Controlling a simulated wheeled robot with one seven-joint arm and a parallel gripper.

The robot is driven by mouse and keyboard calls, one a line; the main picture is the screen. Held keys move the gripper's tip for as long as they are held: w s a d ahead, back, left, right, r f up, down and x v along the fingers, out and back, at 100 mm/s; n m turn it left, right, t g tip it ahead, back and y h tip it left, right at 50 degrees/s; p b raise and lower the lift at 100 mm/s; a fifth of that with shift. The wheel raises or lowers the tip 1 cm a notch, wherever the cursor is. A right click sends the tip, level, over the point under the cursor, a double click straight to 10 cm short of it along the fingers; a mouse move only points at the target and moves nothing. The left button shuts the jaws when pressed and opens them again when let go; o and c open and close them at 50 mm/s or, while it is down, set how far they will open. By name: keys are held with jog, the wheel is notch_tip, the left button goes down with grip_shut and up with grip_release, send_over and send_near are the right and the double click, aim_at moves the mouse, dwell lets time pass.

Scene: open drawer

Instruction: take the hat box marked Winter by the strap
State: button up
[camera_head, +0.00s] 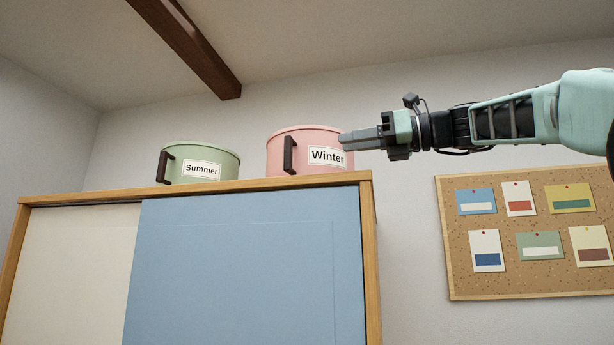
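The pink round hat box (300,137) stands upright on top of the cabinet, near its right end. Its white label (328,156) reads "Winter". A dark brown strap (290,155) hangs as an upright loop on the left part of its front. My gripper (343,139) comes in level from the right, its fingertips overlapping the box's upper right edge in the picture. Whether they touch the box I cannot tell. The fingers show side-on as one grey block, so their opening is hidden. The strap is to the left of the fingertips, apart from them.
A green hat box (215,153) labelled "Summer", with its own dark strap (165,168), stands to the left on the cabinet (250,186). A gap separates the boxes. A dark beam (190,40) crosses the ceiling above. A cork board (525,220) hangs at right.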

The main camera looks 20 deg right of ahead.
jog(key=p, duration=0.2)
send_near(292, 153)
jog(key=shift+w+a+r, duration=0.15)
jog(key=shift+w+a, duration=0.15)
jog(key=shift+a, duration=0.25)
jog(key=shift+w+a+r, duration=0.1)
jog(key=shift+w+a, duration=0.25)
jog(key=shift+a, duration=0.2)
jog(key=p+x, duration=0.1)
jog(key=x, duration=0.1)
jog(key=p+x, duration=0.1)
jog(key=x, duration=0.2)
jog(key=shift+w+f+p, duration=0.2)
jog(key=shift+f+p, duration=0.05)
jog(key=shift+p, duration=0.15)
jog(key=shift+w+a+f, duration=0.1)
jog(key=shift+a, duration=0.05)
grip_shut()
